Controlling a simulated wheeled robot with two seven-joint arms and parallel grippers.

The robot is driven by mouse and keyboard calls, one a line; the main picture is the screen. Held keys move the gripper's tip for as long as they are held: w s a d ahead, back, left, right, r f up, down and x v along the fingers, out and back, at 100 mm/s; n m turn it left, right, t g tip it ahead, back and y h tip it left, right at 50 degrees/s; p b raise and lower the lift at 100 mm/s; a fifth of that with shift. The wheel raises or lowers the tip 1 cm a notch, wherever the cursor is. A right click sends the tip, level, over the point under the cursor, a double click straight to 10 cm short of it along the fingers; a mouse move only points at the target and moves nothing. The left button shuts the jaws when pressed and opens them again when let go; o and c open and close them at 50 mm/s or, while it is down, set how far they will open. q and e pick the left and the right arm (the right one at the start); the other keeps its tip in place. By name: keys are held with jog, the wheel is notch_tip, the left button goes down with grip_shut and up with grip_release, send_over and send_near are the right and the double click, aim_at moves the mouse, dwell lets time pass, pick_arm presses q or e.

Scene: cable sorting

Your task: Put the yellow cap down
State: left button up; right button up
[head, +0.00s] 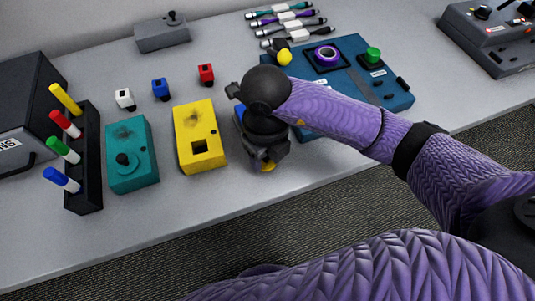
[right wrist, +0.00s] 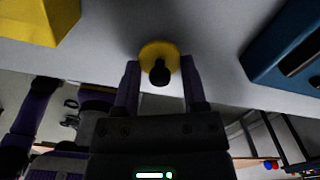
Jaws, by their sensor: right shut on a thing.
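The yellow cap (right wrist: 158,49) sits between the two fingers of my right gripper (right wrist: 160,72) in the right wrist view, with a black stub on the side facing the camera. In the head view a bit of the yellow cap (head: 268,167) shows below my right gripper (head: 267,157), near the front edge of the grey table (head: 225,197). The gripper is shut on the cap, and its wrist hides most of it. I cannot tell whether the cap touches the table. My left gripper is not in view.
A yellow box (head: 200,159) with a square hole stands just left of my right gripper. A teal box (head: 132,177) and a black marker rack (head: 88,195) are farther left. A blue panel (head: 345,93) is behind and right. Bare table lies in front of the boxes.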

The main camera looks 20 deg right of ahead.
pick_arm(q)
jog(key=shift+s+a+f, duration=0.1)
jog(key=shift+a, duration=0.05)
pick_arm(e)
jog(key=shift+f, duration=0.3)
jog(key=shift+f, duration=0.2)
jog(key=o, duration=1.2)
jog(key=shift+r, duration=0.1)
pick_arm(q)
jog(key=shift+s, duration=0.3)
pick_arm(e)
jog(key=shift+r, duration=0.35)
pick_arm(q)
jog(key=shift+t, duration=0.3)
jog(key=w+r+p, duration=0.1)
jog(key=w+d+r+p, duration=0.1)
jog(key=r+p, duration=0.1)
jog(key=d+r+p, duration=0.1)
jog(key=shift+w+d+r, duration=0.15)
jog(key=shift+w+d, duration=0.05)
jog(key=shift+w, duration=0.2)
pick_arm(e)
notch_tip(320, 180, up, 12)
jog(key=shift+f, duration=0.2)
